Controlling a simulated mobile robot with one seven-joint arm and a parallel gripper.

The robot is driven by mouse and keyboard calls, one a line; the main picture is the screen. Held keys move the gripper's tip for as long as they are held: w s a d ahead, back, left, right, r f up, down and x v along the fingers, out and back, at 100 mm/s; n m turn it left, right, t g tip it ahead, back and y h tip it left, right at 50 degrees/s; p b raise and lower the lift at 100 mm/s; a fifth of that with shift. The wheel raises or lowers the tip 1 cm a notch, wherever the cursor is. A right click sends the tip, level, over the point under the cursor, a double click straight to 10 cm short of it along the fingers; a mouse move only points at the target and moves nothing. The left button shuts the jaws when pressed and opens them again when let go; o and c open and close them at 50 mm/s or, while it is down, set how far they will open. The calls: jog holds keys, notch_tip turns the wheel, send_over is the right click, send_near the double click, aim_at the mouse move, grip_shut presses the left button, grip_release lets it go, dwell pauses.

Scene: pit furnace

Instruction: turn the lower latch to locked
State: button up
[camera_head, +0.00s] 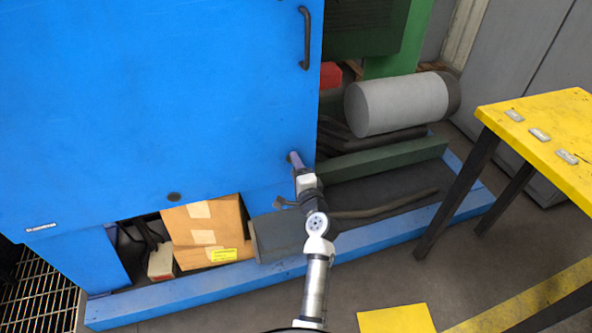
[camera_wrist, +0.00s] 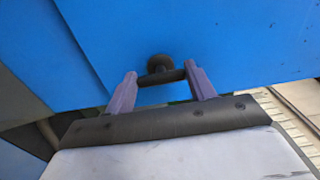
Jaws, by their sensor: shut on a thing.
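The lower latch (camera_wrist: 159,64) is a dark round knob with a short dark bar on a blue panel, seen in the wrist view. The bar lies crosswise between the two purple fingers of my gripper (camera_wrist: 162,77), with a fingertip at each end. My gripper is shut on this bar. In the head view my gripper (camera_head: 296,161) is at the lower right of the blue door (camera_head: 150,100), near its right edge. There the gripper hides most of the latch, and I cannot read its turned position.
A black handle (camera_head: 305,38) is higher on the door. A cardboard box (camera_head: 207,232) and a grey block (camera_head: 282,235) lie below it. A grey cylinder (camera_head: 397,104) lies to the right. A yellow table (camera_head: 545,125) stands farther right, with floor between.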

dwell(0.3)
jog(key=o, duration=1)
jog(key=shift+s, duration=0.15)
